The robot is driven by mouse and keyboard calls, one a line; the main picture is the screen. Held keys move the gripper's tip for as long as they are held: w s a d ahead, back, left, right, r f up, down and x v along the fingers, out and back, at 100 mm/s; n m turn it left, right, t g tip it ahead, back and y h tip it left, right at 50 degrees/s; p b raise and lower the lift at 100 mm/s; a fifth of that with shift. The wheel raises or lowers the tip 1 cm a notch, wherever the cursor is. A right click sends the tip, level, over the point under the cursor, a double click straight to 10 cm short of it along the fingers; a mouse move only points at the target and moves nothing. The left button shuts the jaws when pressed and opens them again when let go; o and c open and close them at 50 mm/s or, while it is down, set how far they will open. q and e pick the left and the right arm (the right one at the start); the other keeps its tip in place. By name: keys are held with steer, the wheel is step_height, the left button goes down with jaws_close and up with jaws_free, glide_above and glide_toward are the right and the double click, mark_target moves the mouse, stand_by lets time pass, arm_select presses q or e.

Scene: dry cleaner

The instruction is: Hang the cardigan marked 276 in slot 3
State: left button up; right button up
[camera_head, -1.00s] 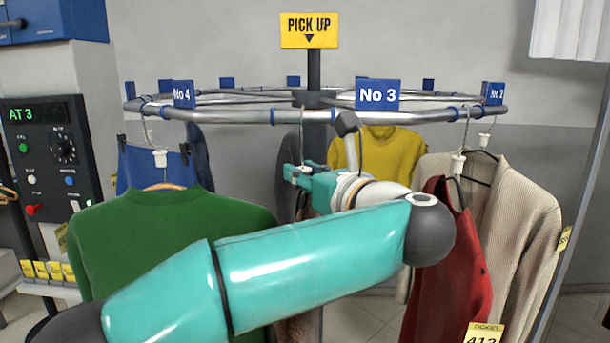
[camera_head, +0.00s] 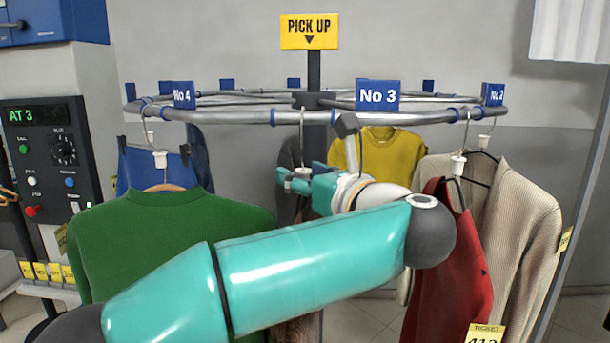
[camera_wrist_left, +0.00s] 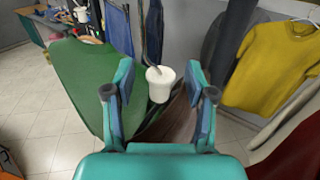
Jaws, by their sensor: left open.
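My left gripper (camera_head: 304,180) is at the front of the rail, below and left of the blue No 3 sign (camera_head: 377,95). In the left wrist view its jaws (camera_wrist_left: 158,98) stand open, with a gap on each side of a white hanger collar (camera_wrist_left: 160,83). The hanger's hook (camera_head: 302,130) hangs from the rail left of the No 3 sign. A brown garment (camera_wrist_left: 180,118) hangs under that collar, mostly hidden by my arm in the head view. No ticket on it shows, so I cannot read 276. My right gripper is out of view.
The round rail (camera_head: 240,117) carries a green sweater (camera_head: 165,235) to the left, and a red garment (camera_head: 450,260) and beige cardigan (camera_head: 525,220) to the right. A yellow sweater (camera_head: 400,150) hangs behind. The control panel (camera_head: 50,150) reads AT 3.

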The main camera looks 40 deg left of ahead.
arm_select(q)
steer(key=v, duration=1.2)
